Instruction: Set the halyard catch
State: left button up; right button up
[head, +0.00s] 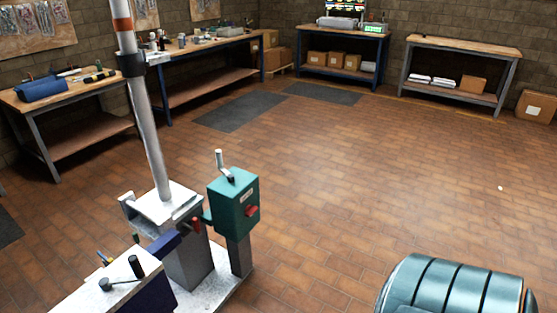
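A pale mast (152,130) with an orange band and a dark collar (131,64) rises, slightly tilted in the picture, from a grey pedestal (190,265) at lower left. To its right a teal box (233,208) stands on a grey post. It has a crank-like handle (222,165) on top and a red knob (251,210) on its front. A small red-tipped part (196,224) sits between pedestal and box. I cannot tell which part is the halyard catch, or how it is set. Neither of my grippers is in view.
A white-topped bench (85,295) at bottom left holds a dark-headed tool and a black cylinder (135,266). Workbenches line the walls. A banded grey-blue rounded shape fills the bottom right; I cannot tell whether it is mine. The tiled floor (370,170) is clear.

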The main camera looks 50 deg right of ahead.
aim_at(249, 211)
jog(key=z, duration=1.35)
jog(key=i+l, duration=0.15)
jog(key=l, duration=0.25)
jog(key=i+l, duration=0.15)
jog(key=l, duration=0.3)
jog(key=i+l, duration=0.15)
jog(key=l, duration=0.25)
jog(key=i+l, duration=0.15)
jog(key=l, duration=0.25)
jog(key=i+l, duration=0.15)
jog(key=l, duration=0.25)
jog(key=i+l, duration=0.1)
jog(key=l, duration=0.35)
